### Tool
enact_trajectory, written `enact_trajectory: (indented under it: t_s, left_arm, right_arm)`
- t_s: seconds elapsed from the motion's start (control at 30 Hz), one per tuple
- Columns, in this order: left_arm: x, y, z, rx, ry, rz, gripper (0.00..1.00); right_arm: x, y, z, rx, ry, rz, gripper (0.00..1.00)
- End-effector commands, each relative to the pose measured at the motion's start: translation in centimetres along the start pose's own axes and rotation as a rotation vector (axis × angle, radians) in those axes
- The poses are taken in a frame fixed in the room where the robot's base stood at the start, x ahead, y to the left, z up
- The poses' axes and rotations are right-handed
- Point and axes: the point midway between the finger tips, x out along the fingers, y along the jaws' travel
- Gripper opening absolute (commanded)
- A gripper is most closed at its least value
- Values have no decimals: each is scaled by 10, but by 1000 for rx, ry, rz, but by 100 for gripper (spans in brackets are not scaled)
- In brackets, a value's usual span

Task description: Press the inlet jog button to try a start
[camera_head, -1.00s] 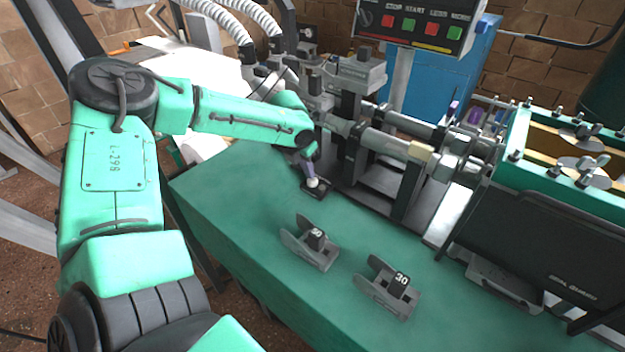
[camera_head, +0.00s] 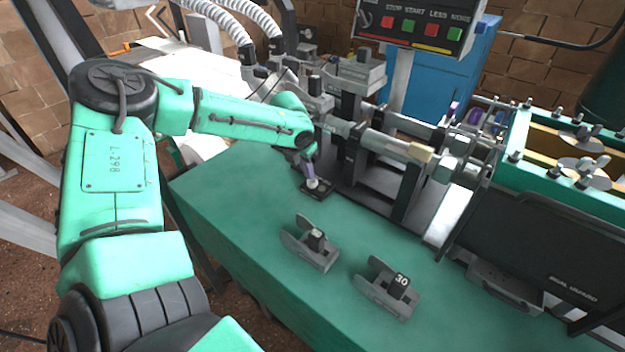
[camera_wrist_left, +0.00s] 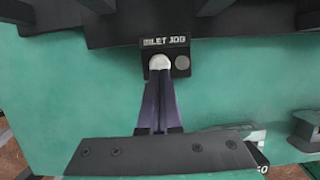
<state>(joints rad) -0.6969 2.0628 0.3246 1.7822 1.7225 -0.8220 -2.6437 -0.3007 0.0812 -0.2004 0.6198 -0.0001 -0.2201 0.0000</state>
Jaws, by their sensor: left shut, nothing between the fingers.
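The inlet jog button is a pale round cap (camera_wrist_left: 159,62) on a small black box (camera_wrist_left: 180,44) labelled "INLET JOG" in the left wrist view. In the head view the black box (camera_head: 318,194) sits on the green bench beside the machine's base. My left gripper (camera_wrist_left: 160,75) is shut and empty, its purple fingers pointing at the pale cap. Its tips overlap the cap's near edge in the wrist view and appear at or just over it in the head view (camera_head: 312,182). I cannot tell whether the cap is pressed down. My right gripper is not in view.
Two grey gauge blocks (camera_head: 311,246), one marked 30 (camera_head: 388,290), lie on the green bench (camera_head: 240,225). The machine's rods and posts (camera_head: 375,150) stand just right of the button. A control panel (camera_head: 420,22) with coloured buttons hangs at the back. The bench's left part is free.

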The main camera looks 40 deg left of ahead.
Motion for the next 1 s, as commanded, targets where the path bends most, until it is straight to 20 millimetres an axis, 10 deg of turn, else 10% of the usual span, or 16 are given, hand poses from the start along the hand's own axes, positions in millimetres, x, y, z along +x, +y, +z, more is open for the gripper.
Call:
enact_trajectory:
  t_s: [1.0]
  left_arm:
    - [8, 0, -2, 0, 0, 0, 0]
  right_arm:
    - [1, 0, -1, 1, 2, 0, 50]
